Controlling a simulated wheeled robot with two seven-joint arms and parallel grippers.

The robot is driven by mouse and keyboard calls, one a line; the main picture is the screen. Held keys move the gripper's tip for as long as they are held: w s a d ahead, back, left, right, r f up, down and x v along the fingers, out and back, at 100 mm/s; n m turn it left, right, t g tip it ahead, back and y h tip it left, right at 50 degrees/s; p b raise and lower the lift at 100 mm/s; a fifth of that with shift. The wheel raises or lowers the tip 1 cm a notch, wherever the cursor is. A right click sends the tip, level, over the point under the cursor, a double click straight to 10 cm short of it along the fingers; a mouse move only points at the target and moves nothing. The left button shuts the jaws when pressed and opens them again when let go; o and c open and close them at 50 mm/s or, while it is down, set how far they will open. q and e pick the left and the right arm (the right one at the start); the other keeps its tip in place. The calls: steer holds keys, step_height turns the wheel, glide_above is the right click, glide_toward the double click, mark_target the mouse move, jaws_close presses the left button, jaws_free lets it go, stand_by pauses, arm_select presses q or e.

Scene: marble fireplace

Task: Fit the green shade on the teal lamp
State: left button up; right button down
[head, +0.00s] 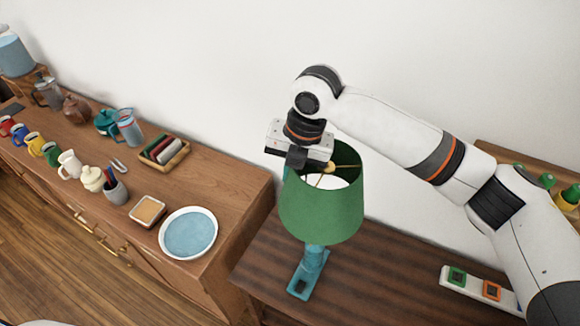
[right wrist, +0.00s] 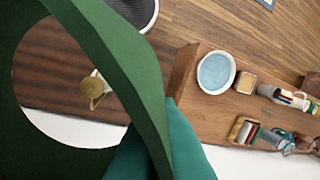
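The green shade (head: 322,208) is over the top of the teal lamp (head: 315,258), which stands upright on the dark wooden top. Brass spokes and a hub (head: 329,168) show inside the shade's upper opening. My right gripper (head: 291,170) is at the shade's upper left rim. In the right wrist view the shade's wall (right wrist: 122,70) runs between my teal fingers (right wrist: 160,150), which appear shut on it. A round brass piece (right wrist: 93,87) shows through the shade. I cannot tell whether the shade rests on the lamp. My left gripper is not in view.
A white strip with coloured squares (head: 478,287) lies right of the lamp. The wooden sideboard (head: 225,222) at left carries a blue plate (head: 190,233), a small square dish (head: 148,210), a tray of coloured items (head: 164,151) and several jugs. The wall is close behind the lamp.

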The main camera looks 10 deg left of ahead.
steer(key=d+b+x, duration=0.1)
steer(key=b+x, duration=0.1)
steer(key=x, duration=0.4)
steer(key=d+b+x, duration=0.1)
steer(key=b+x, duration=0.2)
steer(key=x, duration=0.3)
steer(key=shift+d+f+b, duration=0.25)
steer(key=shift+f+b, duration=0.05)
steer(key=shift+f, duration=0.15)
stand_by(3.3)
steer(key=c, duration=1.6)
jaws_free()
steer(key=shift+r, duration=0.1)
steer(key=shift+b+v, duration=1.45)
steer(key=shift+v, duration=4.5)
